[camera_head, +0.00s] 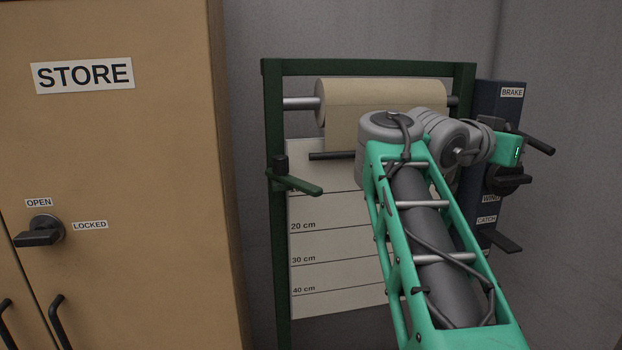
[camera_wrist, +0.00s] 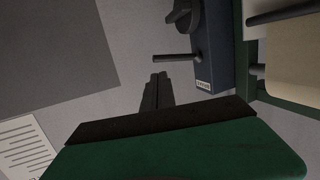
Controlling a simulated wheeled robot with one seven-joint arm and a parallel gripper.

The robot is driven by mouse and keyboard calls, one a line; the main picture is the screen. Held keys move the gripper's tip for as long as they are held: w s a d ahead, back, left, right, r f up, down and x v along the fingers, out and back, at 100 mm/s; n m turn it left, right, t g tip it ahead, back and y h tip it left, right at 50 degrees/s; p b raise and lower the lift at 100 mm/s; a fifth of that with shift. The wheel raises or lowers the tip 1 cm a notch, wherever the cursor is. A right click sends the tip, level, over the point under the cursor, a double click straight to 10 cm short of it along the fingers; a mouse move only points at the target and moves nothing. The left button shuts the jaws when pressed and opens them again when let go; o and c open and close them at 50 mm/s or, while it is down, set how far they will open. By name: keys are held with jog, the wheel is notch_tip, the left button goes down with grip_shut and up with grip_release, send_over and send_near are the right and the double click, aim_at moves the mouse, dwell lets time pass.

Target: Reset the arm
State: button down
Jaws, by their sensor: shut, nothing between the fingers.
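My teal arm reaches up from the lower right in the head view, with its wrist in front of the right side of a green paper-roll stand (camera_head: 272,110). In the wrist view, my gripper (camera_wrist: 155,78) shows dark fingers closed together with nothing between them. In the head view I cannot make out the fingers, and my wrist covers part of the panel.
The blue panel (camera_head: 497,98) carries BRAKE, WIND and CATCH labels and black handles close to my wrist. A paper roll (camera_head: 370,92) hangs above a marked sheet (camera_head: 325,262). A green lever (camera_head: 293,183) juts from the stand's left post. A tan STORE cabinet (camera_head: 130,160) stands left.

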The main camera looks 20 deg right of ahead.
jog(key=w+a+f+n+t+y+p, duration=0.2)
jog(key=w+a+f+n+y, duration=0.25)
jog(key=a+f, duration=0.3)
jog(key=w+a+f+n+t+y+p, duration=0.2)
jog(key=w+a+f+n+t+y, duration=0.15)
jog(key=w+a+f, duration=0.45)
jog(key=s+a+f+n+g+y+p, duration=0.1)
jog(key=s+a+f+n+y, duration=0.1)
jog(key=s+a+f, duration=0.3)
jog(key=s+a+f+n+g+y+p, duration=0.1)
jog(key=s+a+f+n+g+y, duration=0.1)
jog(key=a+f, duration=0.6)
jog(key=s+a+f+n+g+y+p, duration=0.2)
jog(key=s+a+f, duration=0.4)
jog(key=a, duration=0.6)
jog(key=shift+s+a+f+n+y, duration=0.2)
jog(key=shift+s+n+y, duration=0.7)
jog(key=shift+n, duration=0.1)
jog(key=c, duration=2.1)
grip_release()
